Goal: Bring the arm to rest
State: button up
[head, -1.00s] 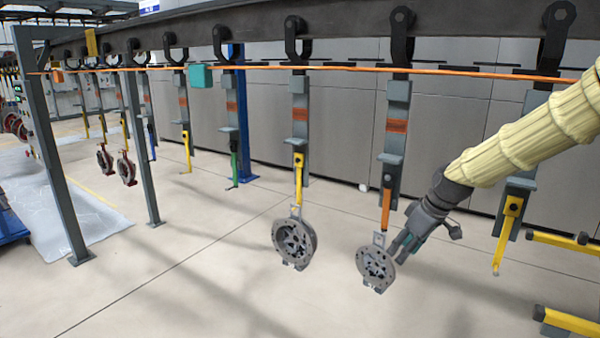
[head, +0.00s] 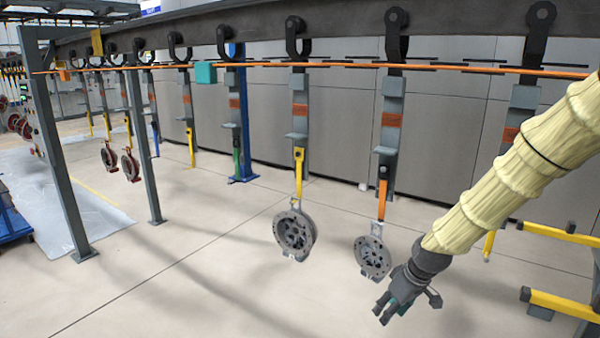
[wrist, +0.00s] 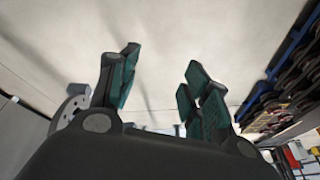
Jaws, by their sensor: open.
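My gripper (head: 384,310) is at the lower right of the head view, below and to the right of the nearest hanging part, and looks apart from it. Its fingers point down and to the left. In the wrist view my gripper (wrist: 152,90) has its teal-padded fingers spread, with only floor between them. My arm in its cream sleeve (head: 510,175) comes in from the right edge. A grey round metal part (head: 373,258) hangs on an orange hook (head: 382,200). A second one (head: 294,234) hangs on a yellow hook (head: 298,172) to its left.
An overhead conveyor rail (head: 260,28) carries several hangers. Reddish round parts (head: 130,166) hang farther left. A grey post (head: 66,160) stands at left. Yellow bars (head: 562,304) are at the lower right. The floor (head: 200,285) at front left is clear.

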jog(key=s+a+f+m+g+h+b, duration=0.1)
jog(key=s+f+m, duration=0.1)
jog(key=s+f, duration=0.95)
jog(key=s+a+f+m+g+b, duration=0.1)
jog(key=s+f+m, duration=0.1)
jog(key=s+f, duration=0.9)
jog(key=s+f+m, duration=0.1)
jog(key=s+f, duration=0.5)
jog(key=s, duration=0.3)
jog(key=s+f+m+h+b, duration=0.1)
jog(key=s+f, duration=0.5)
jog(key=s, duration=0.3)
jog(key=shift+s+d+m+g+h+b, duration=0.15)
jog(key=shift+d+m+g+h+b, duration=0.15)
jog(key=shift+d+g, duration=0.15)
jog(key=shift+r, duration=0.1)
